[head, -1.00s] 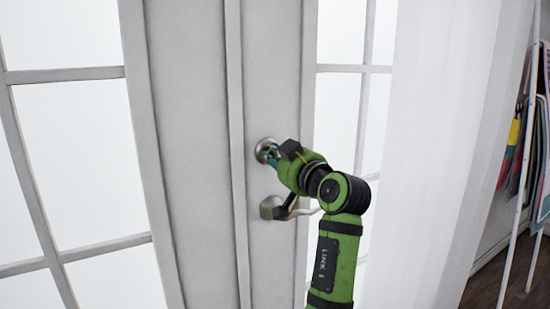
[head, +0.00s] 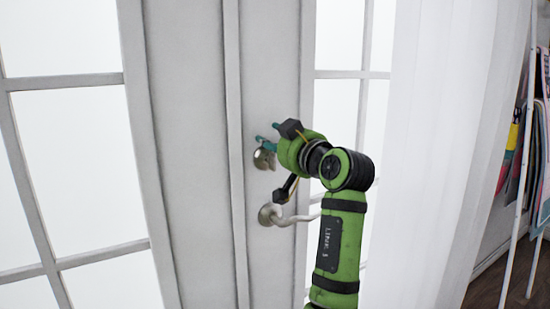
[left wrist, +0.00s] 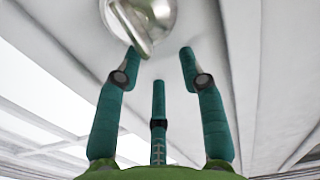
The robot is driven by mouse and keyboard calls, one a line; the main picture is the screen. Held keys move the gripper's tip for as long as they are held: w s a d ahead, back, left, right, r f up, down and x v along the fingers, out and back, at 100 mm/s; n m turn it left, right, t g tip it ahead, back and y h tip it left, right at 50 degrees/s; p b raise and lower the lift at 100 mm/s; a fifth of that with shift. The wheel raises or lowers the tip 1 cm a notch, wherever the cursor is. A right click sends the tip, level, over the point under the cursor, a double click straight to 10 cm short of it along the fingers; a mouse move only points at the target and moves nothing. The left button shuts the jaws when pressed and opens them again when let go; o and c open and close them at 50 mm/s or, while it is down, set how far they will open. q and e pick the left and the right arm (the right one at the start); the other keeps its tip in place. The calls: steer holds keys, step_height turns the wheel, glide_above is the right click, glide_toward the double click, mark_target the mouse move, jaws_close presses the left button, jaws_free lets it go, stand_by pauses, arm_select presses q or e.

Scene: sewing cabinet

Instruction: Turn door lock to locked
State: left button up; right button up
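The door lock, a round metal rosette with a thumb-turn (head: 263,159), is on the door stile above the lever handle (head: 272,214). In the left wrist view the thumb-turn (left wrist: 131,30) slants from upper left to lower right across the shiny rosette. My left gripper (head: 269,133) is beside the lock's upper edge, its teal fingers spread and empty. The left wrist view shows the fingers (left wrist: 159,60) apart, with the left fingertip close to the thumb-turn's lower end; I cannot tell if they touch. My right gripper is in no view.
The white door has glass panes (head: 75,160) left of the stile. A sheer white curtain (head: 440,150) hangs to the right. A white rack (head: 517,170) with colourful items stands at the far right. The lever handle sticks out below my gripper.

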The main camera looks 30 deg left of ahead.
mark_target(268, 113)
arm_select(q)
step_height(268, 113, up, 5)
steer(key=shift+r, duration=0.1)
stand_by(0.7)
